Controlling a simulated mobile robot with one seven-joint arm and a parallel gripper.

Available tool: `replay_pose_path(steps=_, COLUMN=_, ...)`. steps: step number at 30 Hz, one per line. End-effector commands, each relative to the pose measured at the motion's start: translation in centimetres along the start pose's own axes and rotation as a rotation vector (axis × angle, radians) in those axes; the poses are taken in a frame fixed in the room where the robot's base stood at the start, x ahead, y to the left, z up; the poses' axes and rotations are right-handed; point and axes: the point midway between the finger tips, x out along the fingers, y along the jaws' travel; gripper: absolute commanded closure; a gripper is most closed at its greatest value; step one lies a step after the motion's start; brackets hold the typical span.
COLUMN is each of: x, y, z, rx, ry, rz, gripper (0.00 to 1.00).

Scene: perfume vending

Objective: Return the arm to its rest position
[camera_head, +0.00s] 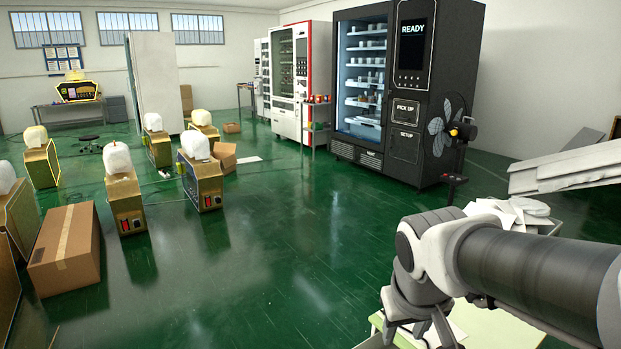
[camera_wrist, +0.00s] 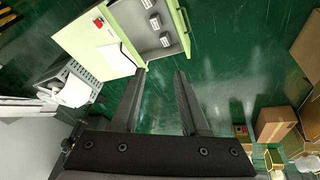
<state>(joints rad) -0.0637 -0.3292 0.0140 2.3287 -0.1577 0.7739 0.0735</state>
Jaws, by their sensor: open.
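My gripper (camera_head: 428,325) hangs at the lower right of the head view, at the end of my grey and black arm, above a pale table or cabinet top (camera_head: 492,325). In the wrist view my gripper (camera_wrist: 158,75) shows two dark fingers spread apart with nothing between them. Green floor lies beyond the fingertips.
A black vending machine (camera_head: 408,100) reading "READY" stands at back centre, with a fan (camera_head: 447,130) beside it. A red-and-white machine (camera_head: 300,75) is further left. Brown boxes (camera_head: 65,250) and gold units (camera_head: 125,200) stand at left. The middle floor is clear.

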Motion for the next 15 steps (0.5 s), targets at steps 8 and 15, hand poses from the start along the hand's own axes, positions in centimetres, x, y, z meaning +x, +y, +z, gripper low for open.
replay_pose_path(steps=8, x=-4.4, y=0.2, z=4.7, rx=0.08, ry=0.074, rz=-0.043, gripper=0.55)
replay_pose_path(steps=15, x=-7.2, y=-0.2, z=7.7, rx=0.121, ry=0.12, rz=-0.081, gripper=0.55)
